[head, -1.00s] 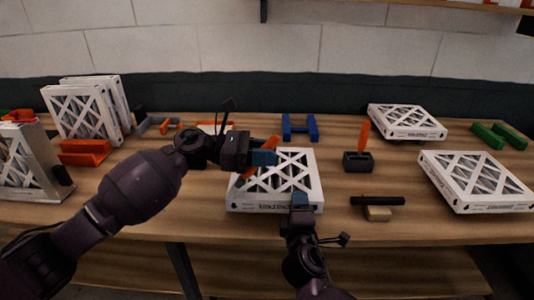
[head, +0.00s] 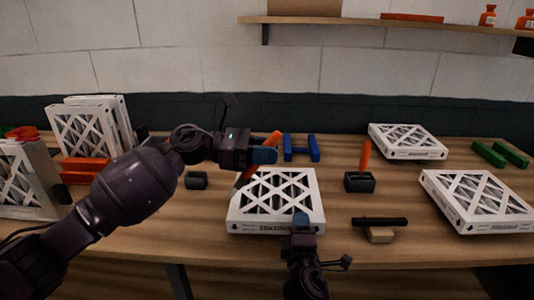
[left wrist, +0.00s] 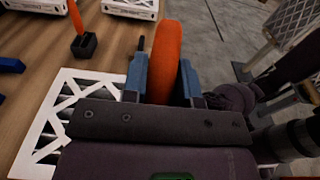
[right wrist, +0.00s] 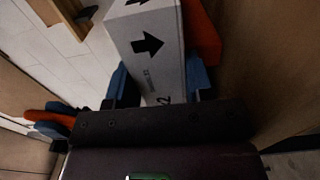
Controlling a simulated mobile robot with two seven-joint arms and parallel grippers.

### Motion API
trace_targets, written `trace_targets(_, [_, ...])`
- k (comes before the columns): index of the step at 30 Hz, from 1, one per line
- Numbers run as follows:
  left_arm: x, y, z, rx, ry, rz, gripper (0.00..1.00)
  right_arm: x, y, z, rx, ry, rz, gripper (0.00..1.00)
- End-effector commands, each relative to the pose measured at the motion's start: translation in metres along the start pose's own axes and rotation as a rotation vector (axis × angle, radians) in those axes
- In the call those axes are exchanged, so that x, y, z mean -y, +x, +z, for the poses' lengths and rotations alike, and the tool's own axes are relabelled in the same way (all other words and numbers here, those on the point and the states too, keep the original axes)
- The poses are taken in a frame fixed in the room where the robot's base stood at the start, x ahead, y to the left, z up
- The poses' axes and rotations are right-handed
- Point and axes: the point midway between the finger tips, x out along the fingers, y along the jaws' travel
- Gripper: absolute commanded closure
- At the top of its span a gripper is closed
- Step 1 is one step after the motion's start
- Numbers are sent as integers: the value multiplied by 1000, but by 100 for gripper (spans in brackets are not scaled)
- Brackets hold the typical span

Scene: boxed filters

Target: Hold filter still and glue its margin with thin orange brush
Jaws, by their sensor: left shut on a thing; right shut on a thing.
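A white-framed filter (head: 233,215) with a lattice top lies flat at the table's front middle. My left gripper (head: 263,155) is shut on the orange brush (head: 273,139), over the filter's far left part. The brush slants down, with its tip near the filter's left margin; I cannot tell whether it touches. The orange handle (left wrist: 165,60) fills the jaws in the left wrist view. My right gripper (head: 302,222) is shut on the filter's front edge. In the right wrist view the white filter side (right wrist: 150,60), with black arrows, sits between the fingers.
A dark holder (head: 360,182) with an upright orange handle stands right of the filter. Another dark holder (head: 196,180) is at left. A black bar (head: 380,221) lies on a wooden block. Blue clamp (head: 300,150) lies behind.

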Motion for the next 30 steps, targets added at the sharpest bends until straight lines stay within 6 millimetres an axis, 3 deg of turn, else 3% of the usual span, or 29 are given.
trace_targets(7, [0, 0, 5, 0, 1, 0, 100, 0, 0, 0, 0, 0, -1, 78])
trace_targets(18, [0, -2, 30, 0, 1, -1, 100, 0, 0, 0, 0, 0, -1, 78])
trace_targets(30, [0, -2, 30, 0, 0, 0, 100, 0, 0, 0, 0, 0, -1, 78])
